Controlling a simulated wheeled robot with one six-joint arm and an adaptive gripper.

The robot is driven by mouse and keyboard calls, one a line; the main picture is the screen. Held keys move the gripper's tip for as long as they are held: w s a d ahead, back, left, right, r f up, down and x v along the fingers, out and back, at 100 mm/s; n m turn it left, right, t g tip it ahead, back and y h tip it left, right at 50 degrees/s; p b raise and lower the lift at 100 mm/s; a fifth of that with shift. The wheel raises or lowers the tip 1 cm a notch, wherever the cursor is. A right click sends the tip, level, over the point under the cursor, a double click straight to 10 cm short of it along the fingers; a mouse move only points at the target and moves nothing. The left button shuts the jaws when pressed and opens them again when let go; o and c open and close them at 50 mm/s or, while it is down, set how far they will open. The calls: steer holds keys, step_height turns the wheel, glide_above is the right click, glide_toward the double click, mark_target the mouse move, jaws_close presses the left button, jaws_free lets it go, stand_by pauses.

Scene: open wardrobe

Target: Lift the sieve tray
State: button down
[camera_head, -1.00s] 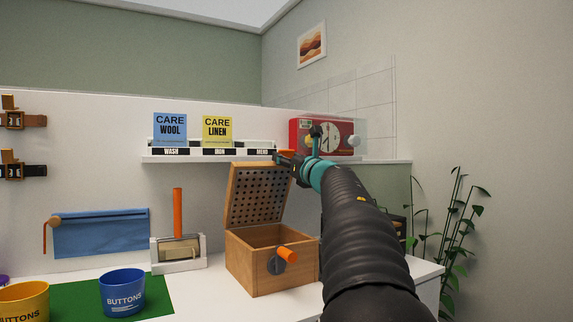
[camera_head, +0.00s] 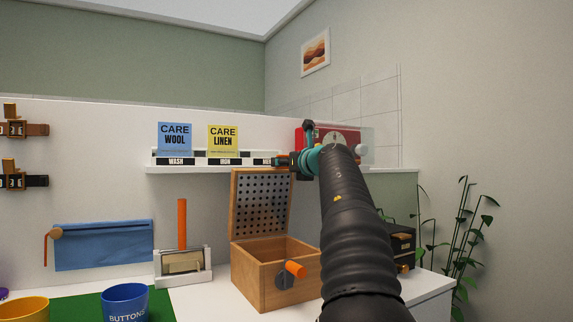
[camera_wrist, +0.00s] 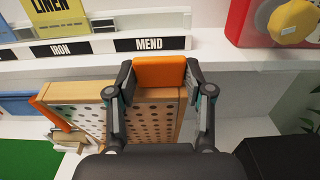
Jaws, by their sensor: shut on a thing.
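The sieve tray (camera_head: 259,203) is a wooden-framed panel with rows of dark holes. It stands steeply raised at the back of an open wooden box (camera_head: 262,284); whether a hinge joins them is hidden. In the wrist view, the tray (camera_wrist: 150,122) lies below and between my fingers. My gripper (camera_wrist: 160,78) is shut on an orange tab (camera_wrist: 160,70) at the tray's top edge. In the head view, my gripper (camera_head: 287,162) is at the tray's upper right corner, with the tab mostly hidden.
A shelf (camera_head: 190,169) with care cards and a red dial box (camera_head: 350,137) is close behind my gripper. An orange knob (camera_head: 296,270) sticks out from the box's front. An orange-handled piece (camera_head: 183,225) stands left, a black case (camera_head: 402,245) right.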

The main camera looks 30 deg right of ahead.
steer(key=shift+s+r, duration=0.2)
steer(key=shift+r, duration=0.4)
steer(key=c, duration=0.6)
jaws_free()
steer(key=shift+s, duration=0.15)
steer(key=shift+o, duration=0.8)
steer(key=shift+f, duration=0.25)
steer(key=s+a, duration=0.1)
steer(key=s, duration=1)
steer(key=shift+s, duration=0.35)
